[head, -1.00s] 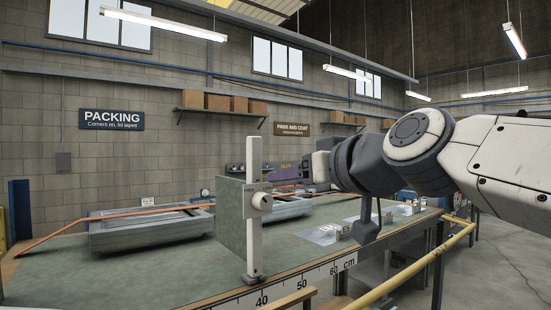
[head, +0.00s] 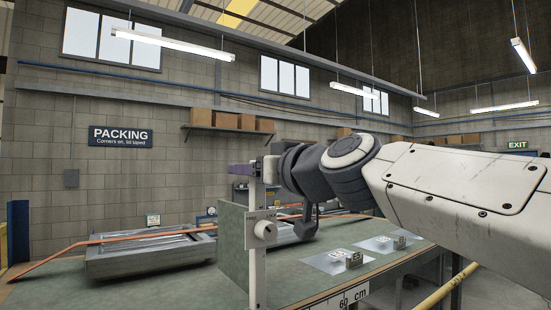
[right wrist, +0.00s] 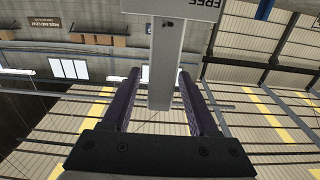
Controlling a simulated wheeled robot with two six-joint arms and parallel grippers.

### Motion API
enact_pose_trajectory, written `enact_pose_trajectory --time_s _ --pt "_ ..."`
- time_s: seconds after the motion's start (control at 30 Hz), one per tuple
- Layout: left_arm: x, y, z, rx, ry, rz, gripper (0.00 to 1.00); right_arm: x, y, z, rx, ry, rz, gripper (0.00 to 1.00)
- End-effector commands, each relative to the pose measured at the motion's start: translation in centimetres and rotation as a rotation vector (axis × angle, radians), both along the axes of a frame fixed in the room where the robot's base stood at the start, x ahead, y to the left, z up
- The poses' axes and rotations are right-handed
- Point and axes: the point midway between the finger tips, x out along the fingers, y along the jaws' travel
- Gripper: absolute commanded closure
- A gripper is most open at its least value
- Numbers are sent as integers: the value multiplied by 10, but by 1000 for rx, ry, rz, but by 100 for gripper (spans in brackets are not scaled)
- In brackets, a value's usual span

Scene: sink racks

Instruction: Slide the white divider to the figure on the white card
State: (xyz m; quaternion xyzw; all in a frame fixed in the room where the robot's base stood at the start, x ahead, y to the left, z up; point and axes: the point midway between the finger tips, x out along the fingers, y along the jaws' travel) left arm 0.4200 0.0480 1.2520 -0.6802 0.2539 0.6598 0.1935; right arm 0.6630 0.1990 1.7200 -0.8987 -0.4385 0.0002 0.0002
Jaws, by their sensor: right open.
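The white divider (head: 257,270) is an upright post with a round white knob (head: 264,232) and a small label, standing at the near edge of the bench beside a green panel. My right gripper (head: 248,170) is at the top of the post. In the right wrist view its dark fingers (right wrist: 158,85) are apart, with the post (right wrist: 166,60) between them; a plate there reads "FREE". No finger contact is clear. Two pale sheets (head: 322,263) with small metal blocks lie to the right; which is the white card I cannot tell. My left gripper is not in view.
A centimetre scale (head: 345,302) runs along the bench's front edge, showing 60. A yellow rail (head: 440,292) is at the right. The green bench top (head: 60,292) is clear at near left.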

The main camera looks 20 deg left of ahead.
Motion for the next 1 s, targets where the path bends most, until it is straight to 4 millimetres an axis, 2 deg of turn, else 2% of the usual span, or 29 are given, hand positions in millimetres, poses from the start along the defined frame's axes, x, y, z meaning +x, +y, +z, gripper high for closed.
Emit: enact_pose_trajectory --time_s 0.1,0.43,0.5,0.6,1.0 --pt "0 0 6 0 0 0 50 6 9 1 -1 0 1 40" --pt "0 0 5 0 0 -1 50 8 11 -1 0 -1 0 40" --pt "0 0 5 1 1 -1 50 8 11 -1 0 -1 0 67" --pt "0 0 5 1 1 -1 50 8 11 -1 -1 -1 0 100" --pt "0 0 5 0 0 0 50 8 11 0 -1 -1 1 100"
